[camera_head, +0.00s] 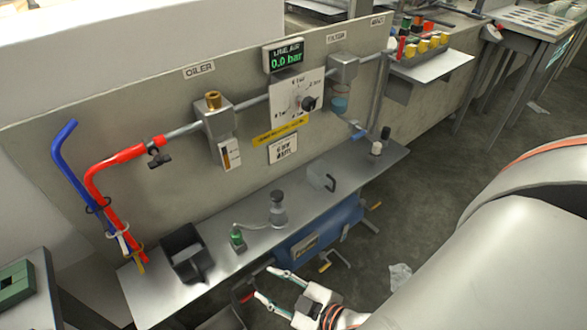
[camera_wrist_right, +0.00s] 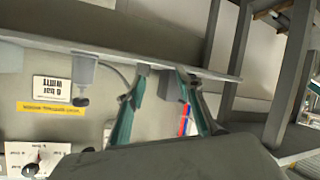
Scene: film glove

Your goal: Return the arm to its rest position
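My right gripper (camera_head: 262,283) shows at the bottom of the head view, its arm coming in from the lower right. Its two fingers are apart with nothing between them, in front of the bench shelf (camera_head: 160,308) near its front edge. In the right wrist view the gripper (camera_wrist_right: 160,78) also shows two spread fingers with teal pads and an empty gap. The shelf and wall panel lie beyond the fingers there. My large pale arm link covers the lower right of the head view. My left gripper is not in view.
The shelf carries a black bin (camera_head: 187,254), a small green-capped item (camera_head: 237,238) and a grey fitting (camera_head: 278,208). A blue body (camera_head: 318,236) hangs under the shelf. Red hose (camera_head: 112,205) and pipework run along the panel. Open floor (camera_head: 440,150) lies to the right.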

